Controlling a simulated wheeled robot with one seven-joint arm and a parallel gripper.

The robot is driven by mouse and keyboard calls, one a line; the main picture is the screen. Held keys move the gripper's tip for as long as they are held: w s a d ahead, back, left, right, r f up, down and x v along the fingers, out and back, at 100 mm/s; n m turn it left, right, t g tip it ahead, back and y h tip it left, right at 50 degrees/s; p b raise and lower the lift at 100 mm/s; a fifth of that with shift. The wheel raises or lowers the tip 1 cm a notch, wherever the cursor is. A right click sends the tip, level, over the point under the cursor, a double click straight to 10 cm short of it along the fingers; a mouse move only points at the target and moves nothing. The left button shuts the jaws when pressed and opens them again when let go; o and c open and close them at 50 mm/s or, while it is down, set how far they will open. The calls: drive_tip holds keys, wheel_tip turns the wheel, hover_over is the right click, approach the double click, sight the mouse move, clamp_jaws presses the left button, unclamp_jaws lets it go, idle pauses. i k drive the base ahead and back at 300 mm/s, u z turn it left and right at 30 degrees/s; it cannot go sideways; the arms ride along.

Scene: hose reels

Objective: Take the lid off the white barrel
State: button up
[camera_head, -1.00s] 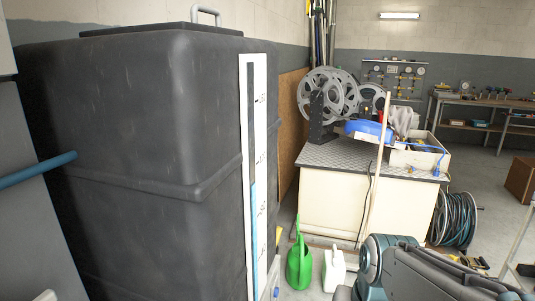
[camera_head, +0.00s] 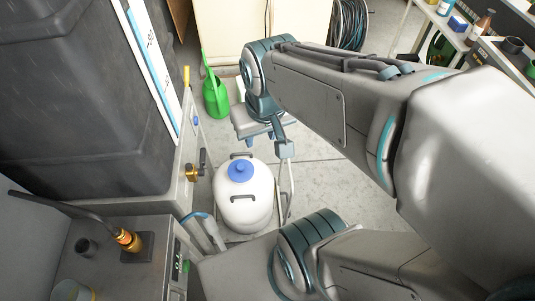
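The white barrel (camera_head: 246,213) stands on the floor near the lower middle of the view, with two dark handles on its shoulder. A round blue lid (camera_head: 239,171) with a small knob sits on its top. My gripper (camera_head: 260,139) hangs just beyond and above the barrel, slightly right of the lid, pointing down. Its two small teal fingers are apart with nothing seen between them, and it appears clear of the lid.
A large black tank (camera_head: 85,105) and a ledge with a brass tap (camera_head: 192,172) stand left of the barrel. A green watering can (camera_head: 215,98) is behind. A bench (camera_head: 90,265) with a brass-ended hose is at lower left. Floor right of the barrel is partly clear.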

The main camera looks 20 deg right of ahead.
sight(240, 171)
drive_tip(key=k, duration=0.9)
drive_tip(key=u, duration=2.95)
drive_tip(key=k, duration=1.15)
drive_tip(key=z, duration=2.6)
